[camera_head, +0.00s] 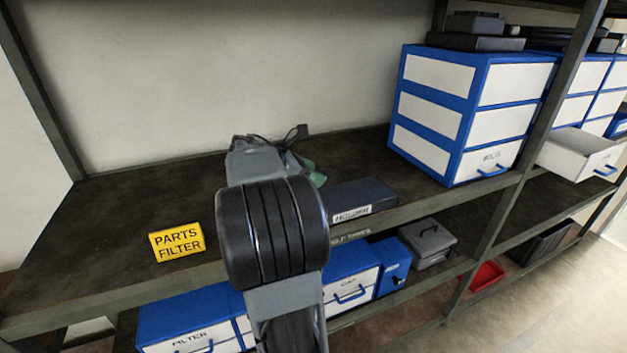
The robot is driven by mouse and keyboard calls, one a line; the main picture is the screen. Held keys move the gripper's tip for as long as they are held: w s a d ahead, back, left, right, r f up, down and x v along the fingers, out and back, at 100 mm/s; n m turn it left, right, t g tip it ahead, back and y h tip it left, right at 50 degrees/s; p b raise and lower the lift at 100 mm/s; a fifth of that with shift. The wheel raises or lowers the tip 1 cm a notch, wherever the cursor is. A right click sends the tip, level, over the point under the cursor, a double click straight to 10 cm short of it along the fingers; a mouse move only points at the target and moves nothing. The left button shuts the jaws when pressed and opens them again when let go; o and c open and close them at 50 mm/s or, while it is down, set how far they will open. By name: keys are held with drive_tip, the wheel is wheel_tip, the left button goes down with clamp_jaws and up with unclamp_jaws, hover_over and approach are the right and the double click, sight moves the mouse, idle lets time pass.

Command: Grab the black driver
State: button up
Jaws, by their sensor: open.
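My arm reaches up from the bottom of the head view over the upper shelf. My gripper (271,140) is at its far end, above the shelf near the back wall, with its dark fingers pointing away from the camera. The jaws are open, but the wrist hides much of the space around them. I cannot make out the black driver clearly; it may be hidden behind my arm. A small green thing (314,177) shows partly, just right of the gripper, and I cannot tell what it is.
A yellow "PARTS FILTER" sign (177,241) stands left of my arm. A dark blue holder box (358,198) lies close on the right. A blue-and-white drawer cabinet (468,112) stands further right. The upper shelf (110,215) is clear at left. Bins fill the lower shelf.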

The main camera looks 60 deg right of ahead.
drive_tip(key=shift+c, duration=0.3)
drive_tip(key=c, duration=1)
drive_tip(key=shift+o, duration=0.2)
drive_tip(key=shift+r, duration=0.1)
